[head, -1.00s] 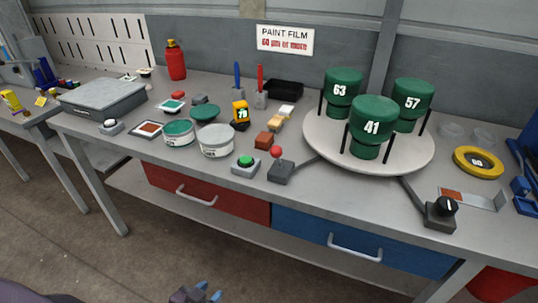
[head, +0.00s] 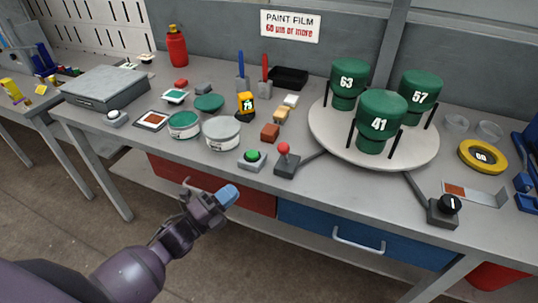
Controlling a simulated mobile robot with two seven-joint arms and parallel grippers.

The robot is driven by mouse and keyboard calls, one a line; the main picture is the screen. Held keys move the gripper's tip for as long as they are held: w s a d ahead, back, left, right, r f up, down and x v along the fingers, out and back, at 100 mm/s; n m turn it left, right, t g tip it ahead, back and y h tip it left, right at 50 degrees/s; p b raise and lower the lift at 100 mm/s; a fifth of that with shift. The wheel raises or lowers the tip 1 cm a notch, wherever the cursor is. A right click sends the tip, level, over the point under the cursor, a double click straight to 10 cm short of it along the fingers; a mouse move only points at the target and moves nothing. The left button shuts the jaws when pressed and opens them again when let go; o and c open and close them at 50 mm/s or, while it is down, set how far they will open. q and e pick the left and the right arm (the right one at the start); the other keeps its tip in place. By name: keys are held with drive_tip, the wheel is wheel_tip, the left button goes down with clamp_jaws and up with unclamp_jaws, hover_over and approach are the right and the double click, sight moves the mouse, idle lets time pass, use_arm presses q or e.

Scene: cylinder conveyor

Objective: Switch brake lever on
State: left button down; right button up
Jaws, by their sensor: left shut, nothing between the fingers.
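The lever with a red ball knob (head: 283,149) stands on a small dark box (head: 287,169) near the front edge of the bench. I take this as the brake lever; it looks roughly upright. A dark arm links the box side to the round turntable (head: 330,143). My left gripper (head: 229,194), with blue fingertips, is shut and empty. It is in front of the bench, left of and nearer than the lever, apart from it. My right gripper is not in view.
A green push button (head: 252,157) sits just left of the lever. Green cylinders (head: 381,120) marked 63, 57 and 41 stand on the turntable. A black knob (head: 449,204) is at the right front. Tins (head: 221,134) and small blocks (head: 270,132) crowd the bench left of the lever.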

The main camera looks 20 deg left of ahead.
use_arm(q)
drive_tip(key=shift+s+d+r+m, duration=0.1)
drive_tip(key=shift+s+r+m, duration=0.05)
drive_tip(key=shift+m, duration=0.45)
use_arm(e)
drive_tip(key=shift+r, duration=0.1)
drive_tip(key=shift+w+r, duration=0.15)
use_arm(q)
drive_tip(key=p, duration=0.1)
approach(279, 151)
drive_tip(key=x, duration=0.6)
drive_tip(key=shift+w+d, duration=0.3)
drive_tip(key=shift+w, duration=0.45)
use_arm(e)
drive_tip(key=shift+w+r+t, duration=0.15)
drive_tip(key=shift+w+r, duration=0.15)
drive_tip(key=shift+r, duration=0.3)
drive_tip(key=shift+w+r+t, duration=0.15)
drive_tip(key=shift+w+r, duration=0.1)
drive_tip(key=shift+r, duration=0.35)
